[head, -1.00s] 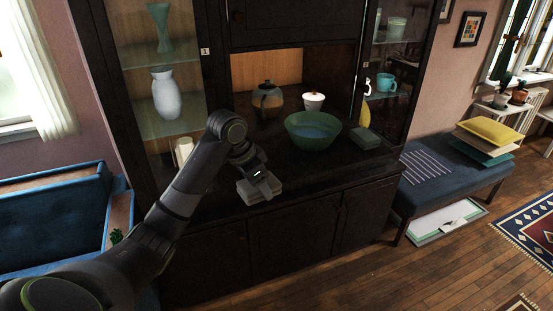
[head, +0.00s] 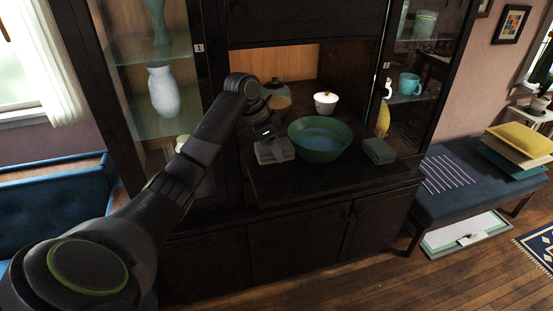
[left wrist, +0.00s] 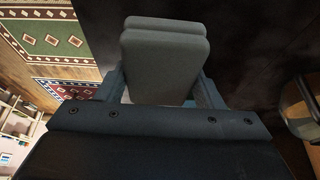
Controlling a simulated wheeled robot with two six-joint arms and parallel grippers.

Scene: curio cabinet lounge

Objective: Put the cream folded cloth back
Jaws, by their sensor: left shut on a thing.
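My left gripper (head: 268,137) is shut on a folded cloth (head: 274,151), which looks grey rather than cream in this light. The cloth is at the left of the cabinet's dark counter (head: 330,178), just left of the green bowl (head: 320,143). I cannot tell whether it touches the counter. In the left wrist view the cloth (left wrist: 163,62) sits between the two fingers (left wrist: 160,92) as a thick folded stack. A pale cream thing (head: 183,142) shows low behind the left glass, mostly hidden by my arm. My right gripper is not in view.
A dark green folded stack (head: 379,151) lies right of the bowl. A glass teapot (head: 277,95) and a white lidded pot (head: 326,103) stand behind. The counter's front strip is clear. A blue bench (head: 455,190) stands at the right.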

